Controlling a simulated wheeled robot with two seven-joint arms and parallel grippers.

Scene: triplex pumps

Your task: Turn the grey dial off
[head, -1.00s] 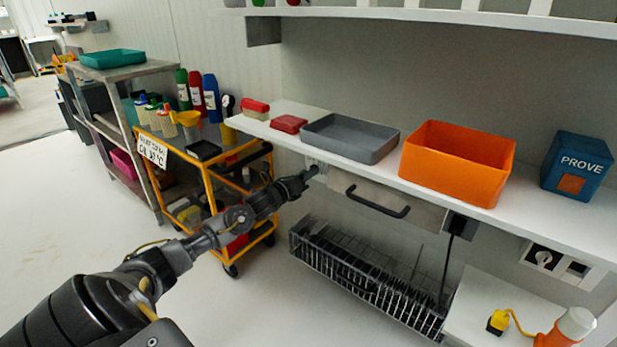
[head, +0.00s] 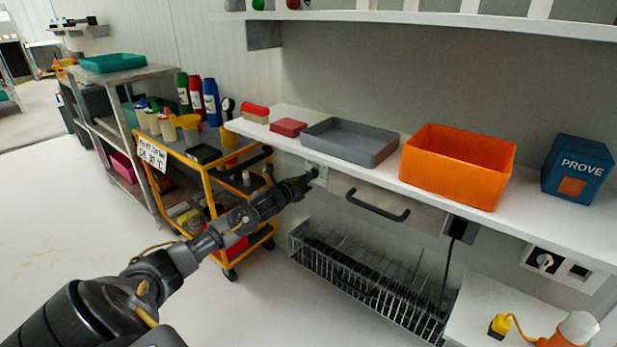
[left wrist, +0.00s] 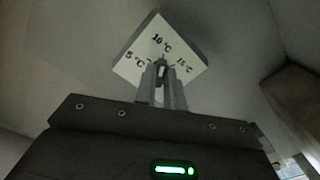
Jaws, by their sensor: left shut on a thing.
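A small white plate (left wrist: 140,42) marked 5, 10 and 15 °C shows in the left wrist view. The grey dial (left wrist: 161,70) is at its centre, mostly hidden by my fingers. My left gripper (left wrist: 162,78) is shut on the dial, with one finger on each side of it. In the head view, my left gripper (head: 309,178) is at the plate below the shelf's front edge, left of the black drawer handle (head: 377,205). The dial is too small and hidden there to read its setting. My right gripper is not in view.
The white shelf (head: 545,222) above the gripper carries a grey tray (head: 345,140), an orange bin (head: 455,165) and a blue box (head: 577,168). A wire rack (head: 365,285) hangs below. A yellow cart (head: 208,195) stands left of the arm.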

